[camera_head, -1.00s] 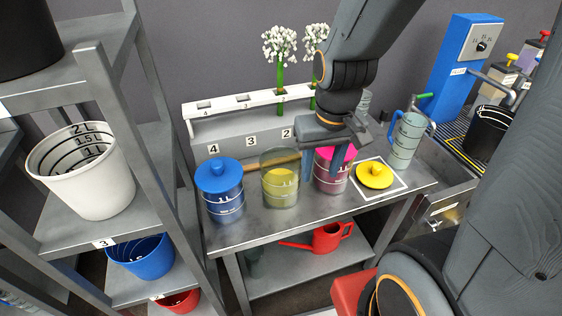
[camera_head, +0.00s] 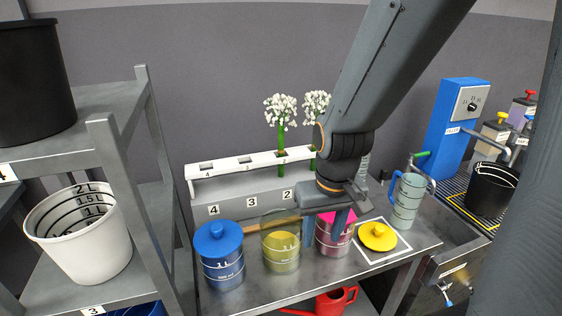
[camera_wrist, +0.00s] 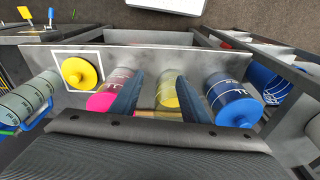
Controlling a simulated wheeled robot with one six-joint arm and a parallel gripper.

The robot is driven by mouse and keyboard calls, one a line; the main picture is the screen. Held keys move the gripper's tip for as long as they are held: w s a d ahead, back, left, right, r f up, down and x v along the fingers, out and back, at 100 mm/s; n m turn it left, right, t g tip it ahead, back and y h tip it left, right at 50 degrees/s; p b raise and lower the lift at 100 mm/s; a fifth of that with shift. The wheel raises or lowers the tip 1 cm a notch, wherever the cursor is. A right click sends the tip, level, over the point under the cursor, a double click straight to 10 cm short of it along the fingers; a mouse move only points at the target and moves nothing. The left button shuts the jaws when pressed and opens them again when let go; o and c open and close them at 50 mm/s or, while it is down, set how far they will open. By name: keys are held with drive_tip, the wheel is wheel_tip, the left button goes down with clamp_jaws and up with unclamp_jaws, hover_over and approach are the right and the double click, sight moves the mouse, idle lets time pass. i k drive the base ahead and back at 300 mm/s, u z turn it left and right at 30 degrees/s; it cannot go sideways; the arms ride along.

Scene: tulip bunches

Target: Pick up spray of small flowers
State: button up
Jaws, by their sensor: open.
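Two sprays of small white flowers on green stems stand upright in the white rack at the back of the bench. The left spray (camera_head: 281,112) is clear in the head view. The right spray (camera_head: 316,104) is partly hidden behind my arm. My gripper (camera_head: 325,228) is open, in front of and below the sprays, over the canisters by the pink-lidded canister (camera_head: 330,243). In the wrist view my gripper (camera_wrist: 160,98) has its fingers apart, with no flowers between them. The sprays do not show there.
The white rack (camera_head: 232,170) runs behind a blue-lidded canister (camera_head: 222,272) and a yellow canister (camera_head: 281,262). A brown rod (camera_head: 282,221) lies across near my gripper. A yellow lid (camera_head: 377,236) and a jug (camera_head: 407,203) are at right. A shelf (camera_head: 117,172) stands at left.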

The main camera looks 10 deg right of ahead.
sight(276, 100)
drive_tip(key=z, duration=1.2)
drive_tip(key=i, duration=0.4)
drive_tip(key=u, duration=1.4)
